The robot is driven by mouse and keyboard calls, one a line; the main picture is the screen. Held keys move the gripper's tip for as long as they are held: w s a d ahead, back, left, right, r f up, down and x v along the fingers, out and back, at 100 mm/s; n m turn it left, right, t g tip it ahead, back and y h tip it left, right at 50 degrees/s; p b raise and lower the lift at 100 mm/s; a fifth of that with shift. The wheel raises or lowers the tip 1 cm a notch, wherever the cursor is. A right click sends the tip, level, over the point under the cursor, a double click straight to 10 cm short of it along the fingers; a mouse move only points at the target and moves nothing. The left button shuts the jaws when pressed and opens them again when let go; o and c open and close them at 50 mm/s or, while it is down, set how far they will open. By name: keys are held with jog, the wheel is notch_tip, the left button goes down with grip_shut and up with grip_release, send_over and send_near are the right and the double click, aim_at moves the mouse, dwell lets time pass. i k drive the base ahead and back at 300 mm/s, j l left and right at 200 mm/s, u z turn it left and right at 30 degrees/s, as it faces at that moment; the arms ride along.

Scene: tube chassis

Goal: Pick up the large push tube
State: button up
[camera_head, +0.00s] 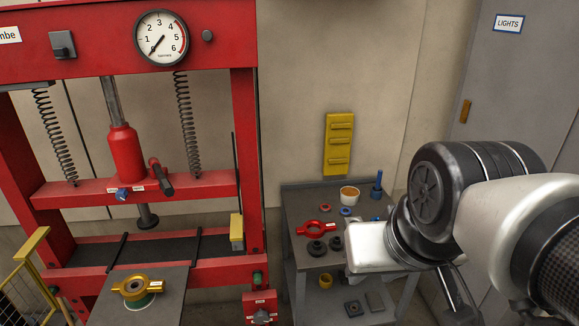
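A grey side table (290,196) stands right of the press and bears several small parts. On its top are a cream cup-shaped piece with an orange-brown inside (349,197), an upright blue tool or tube (377,186), a blue ring (345,211), a red ring with handles (315,229) and dark round pieces (317,248). I cannot tell for sure which piece is the large push tube. My gripper (370,249) shows as a white hand over the table's right front part. Its fingers are hidden, and it covers part of the tabletop.
A red press (246,150) with a gauge fills the left. A yellow two-handled part (134,288) lies on a grey surface in front of it. The table's lower shelf (325,306) holds more parts. A grey cabinet (500,90) stands at right.

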aim_at(317, 248)
jog(key=i+l+u, duration=0.25)
jog(key=i+l, duration=0.7)
jog(key=l, duration=0.1)
